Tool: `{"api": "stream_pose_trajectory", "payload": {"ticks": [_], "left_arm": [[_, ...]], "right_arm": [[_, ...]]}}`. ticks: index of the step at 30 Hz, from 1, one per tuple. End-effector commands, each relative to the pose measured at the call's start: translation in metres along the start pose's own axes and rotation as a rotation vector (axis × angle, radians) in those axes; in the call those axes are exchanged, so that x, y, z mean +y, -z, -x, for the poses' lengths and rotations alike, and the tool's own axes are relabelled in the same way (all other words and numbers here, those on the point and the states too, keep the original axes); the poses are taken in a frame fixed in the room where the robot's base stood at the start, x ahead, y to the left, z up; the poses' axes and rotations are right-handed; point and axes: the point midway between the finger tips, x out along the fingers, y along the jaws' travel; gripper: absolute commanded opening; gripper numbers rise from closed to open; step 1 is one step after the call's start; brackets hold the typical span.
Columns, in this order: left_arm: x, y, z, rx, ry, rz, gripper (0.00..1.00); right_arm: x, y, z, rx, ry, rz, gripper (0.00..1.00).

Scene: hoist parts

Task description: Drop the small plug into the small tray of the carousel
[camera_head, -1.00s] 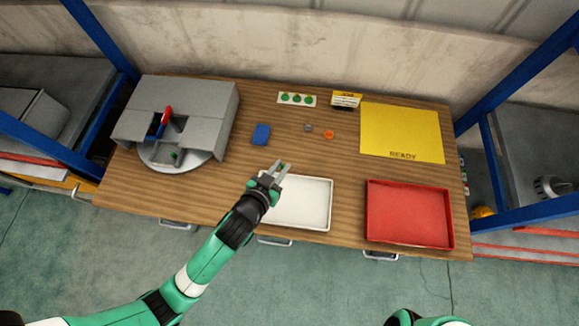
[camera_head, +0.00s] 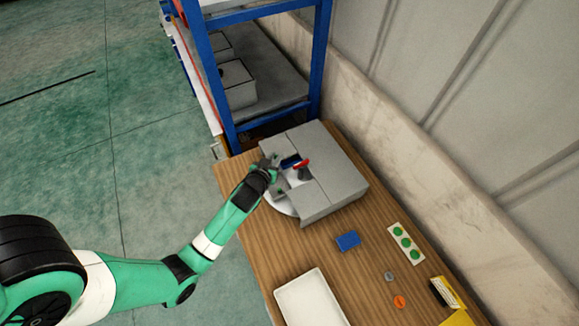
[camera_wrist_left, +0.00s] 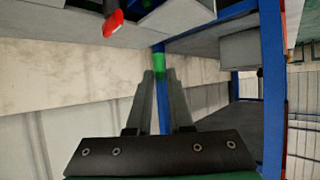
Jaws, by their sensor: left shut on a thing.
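The carousel (camera_head: 340,180) is a grey box housing on the table with a round pale turntable (camera_head: 279,204) showing from its open front. A red handle (camera_head: 302,164) and a blue tray (camera_head: 290,160) show in its opening. My left gripper (camera_head: 273,160) is at the opening's near left side. In the left wrist view, its fingers are shut on the small green plug (camera_wrist_left: 158,66), held at the fingertips. The red handle also shows there, at upper left (camera_wrist_left: 113,22). I cannot tell the plug's height over the turntable. My right gripper is not in view.
A blue block (camera_head: 348,241), a white tray (camera_head: 309,299), a grey piece (camera_head: 389,276) and an orange ring (camera_head: 400,302) lie on the table (camera_head: 258,250). A card with green dots (camera_head: 405,243) lies near the wall. A blue rack post (camera_head: 320,60) stands behind the carousel.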

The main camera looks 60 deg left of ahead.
Motion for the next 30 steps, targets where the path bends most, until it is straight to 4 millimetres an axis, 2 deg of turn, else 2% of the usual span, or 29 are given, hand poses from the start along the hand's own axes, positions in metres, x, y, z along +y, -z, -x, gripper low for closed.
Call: {"api": "stream_pose_trajectory", "payload": {"ticks": [8,19,29,30], "left_arm": [[0.0,-0.011,-0.006,0.001,0.0,0.0,0.0],[0.0,-0.052,-0.028,0.0,0.0,0.001,0.0],[0.0,-0.053,-0.029,0.0,0.0,0.001,0.0],[0.0,-0.053,-0.029,0.0,0.0,0.001,0.26]], "right_arm": [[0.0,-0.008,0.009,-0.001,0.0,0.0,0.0],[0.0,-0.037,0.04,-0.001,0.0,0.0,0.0],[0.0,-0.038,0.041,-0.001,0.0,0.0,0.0],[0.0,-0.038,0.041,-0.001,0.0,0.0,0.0]]}}
